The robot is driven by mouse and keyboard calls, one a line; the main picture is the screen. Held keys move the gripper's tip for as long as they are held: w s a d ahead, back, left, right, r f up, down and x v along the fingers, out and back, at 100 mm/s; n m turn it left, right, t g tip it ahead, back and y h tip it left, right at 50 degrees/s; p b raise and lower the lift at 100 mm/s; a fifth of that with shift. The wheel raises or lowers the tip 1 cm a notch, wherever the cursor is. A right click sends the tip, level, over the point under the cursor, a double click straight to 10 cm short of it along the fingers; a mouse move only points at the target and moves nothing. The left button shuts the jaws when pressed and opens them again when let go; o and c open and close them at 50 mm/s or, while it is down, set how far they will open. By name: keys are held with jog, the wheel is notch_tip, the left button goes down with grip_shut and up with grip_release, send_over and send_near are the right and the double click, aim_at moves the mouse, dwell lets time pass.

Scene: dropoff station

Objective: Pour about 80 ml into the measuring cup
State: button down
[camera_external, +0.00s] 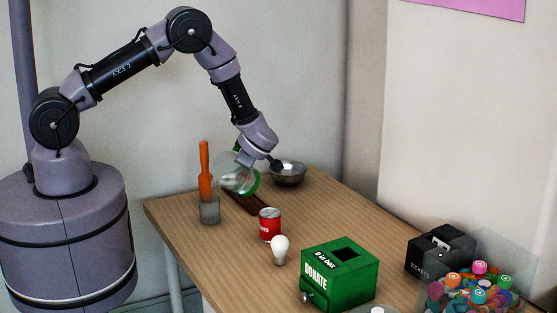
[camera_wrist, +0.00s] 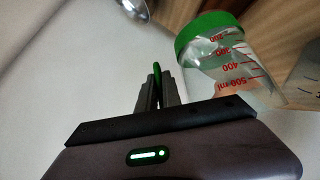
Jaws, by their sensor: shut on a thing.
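My gripper (camera_external: 241,157) is shut on a green handle, seen between the fingers in the wrist view (camera_wrist: 157,88). The handle appears to belong to a clear jug (camera_external: 236,179) with red ml marks, also in the wrist view (camera_wrist: 225,60). The jug is tipped over above the table, its green base to the right and its clear mouth end to the left. A small see-through cup (camera_external: 209,211) stands below and left of it; it looks like the measuring cup. A clear edge at the wrist view's right (camera_wrist: 306,72) may be this cup. I cannot make out liquid.
An orange-handled tool (camera_external: 204,172) rises in or behind the cup. A metal bowl (camera_external: 288,174) is behind the jug. A dark strip (camera_external: 246,203), red can (camera_external: 270,224), white bulb (camera_external: 280,250), green donation box (camera_external: 340,277), black ticket box (camera_external: 438,254) and token bin (camera_external: 507,248) stand around.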

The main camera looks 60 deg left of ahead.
jog(key=shift+s+r+b, duration=0.1)
jog(key=shift+s+b, duration=0.1)
jog(key=shift+b, duration=0.4)
jog(key=shift+s+d+r+n+t+y+b, duration=0.25)
jog(key=shift+s+r+n+t+y+b, duration=0.35)
jog(key=shift+r+t, duration=0.25)
dwell(2.1)
jog(key=w+g+p, duration=0.1)
jog(key=p, duration=0.1)
jog(key=w+m+h+p, duration=0.1)
jog(key=p, duration=0.2)
jog(key=shift+a+r+m+g+h+p, duration=0.1)
jog(key=shift+a+m+g+h+p, duration=0.1)
jog(key=shift+m+g+h+p, duration=0.15)
jog(key=shift+m+g+h, duration=0.45)
jog(key=shift+m+g, duration=0.1)
jog(key=shift+g, duration=0.25)
jog(key=w+f, duration=0.1)
jog(key=w+f+p, duration=0.1)
jog(key=f, duration=0.1)
jog(key=shift+a+f, duration=0.2)
jog(key=shift+f, duration=0.05)
jog(key=shift+w+r, duration=0.1)
